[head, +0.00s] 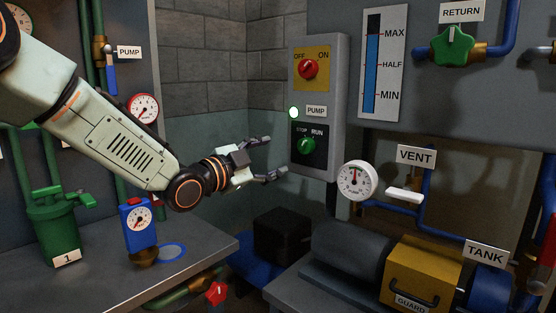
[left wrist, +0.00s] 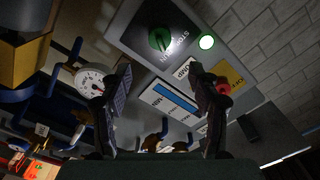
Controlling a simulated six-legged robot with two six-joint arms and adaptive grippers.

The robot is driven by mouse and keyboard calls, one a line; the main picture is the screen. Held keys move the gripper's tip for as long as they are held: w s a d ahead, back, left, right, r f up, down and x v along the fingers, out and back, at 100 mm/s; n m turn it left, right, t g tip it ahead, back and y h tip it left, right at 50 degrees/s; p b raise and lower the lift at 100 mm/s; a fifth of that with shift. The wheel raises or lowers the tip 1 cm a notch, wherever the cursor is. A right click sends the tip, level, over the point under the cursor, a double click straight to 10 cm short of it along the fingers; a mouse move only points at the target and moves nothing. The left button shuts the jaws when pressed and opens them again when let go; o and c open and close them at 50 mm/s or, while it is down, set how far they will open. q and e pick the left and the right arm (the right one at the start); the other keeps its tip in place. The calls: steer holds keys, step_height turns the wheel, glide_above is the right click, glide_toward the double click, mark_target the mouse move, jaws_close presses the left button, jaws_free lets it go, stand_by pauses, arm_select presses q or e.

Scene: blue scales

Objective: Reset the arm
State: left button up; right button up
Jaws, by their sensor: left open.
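My left gripper (head: 272,158) is open and empty in the head view, its fingers pointing right toward the grey pump control box (head: 337,110), with a gap between them. The box carries a red OFF/ON knob (head: 308,69), a lit pump lamp (head: 293,112) and a green STOP/RUN knob (head: 307,145). In the left wrist view my left gripper (left wrist: 158,100) shows two spread fingers with nothing between them. The green knob (left wrist: 160,38) and lit lamp (left wrist: 207,42) show beyond the fingers there. My right gripper is not in view.
A round gauge (head: 357,180) and a white vent handle (head: 405,195) are right of the box. A yellow guard (head: 421,272) sits on the pump below. A green canister (head: 54,228) and a blue gauge unit (head: 138,224) stand on the bench (head: 205,255) beneath my left arm.

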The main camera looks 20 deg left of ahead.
arm_select(q)
steer(key=s+d+f+n+g+y, duration=0.15)
steer(key=s+f+n+g, duration=0.45)
steer(key=f, duration=1)
steer(key=s+d+f+n+g+y, duration=0.1)
steer(key=s+f+n+g+y, duration=0.15)
steer(key=s+f+n, duration=0.9)
steer(key=s+f+m+g+y, duration=0.1)
steer(key=s+f+g, duration=0.3)
steer(key=s+f, duration=0.6)
steer(key=s+f+m+g+y, duration=0.1)
steer(key=s+f+g, duration=0.3)
steer(key=s+f, duration=0.6)
steer(key=s+m, duration=0.1)
steer(key=s, duration=0.7)
steer(key=shift+s+d+f, duration=0.15)
steer(key=shift+d+f, duration=0.1)
steer(key=shift+g, duration=0.25)
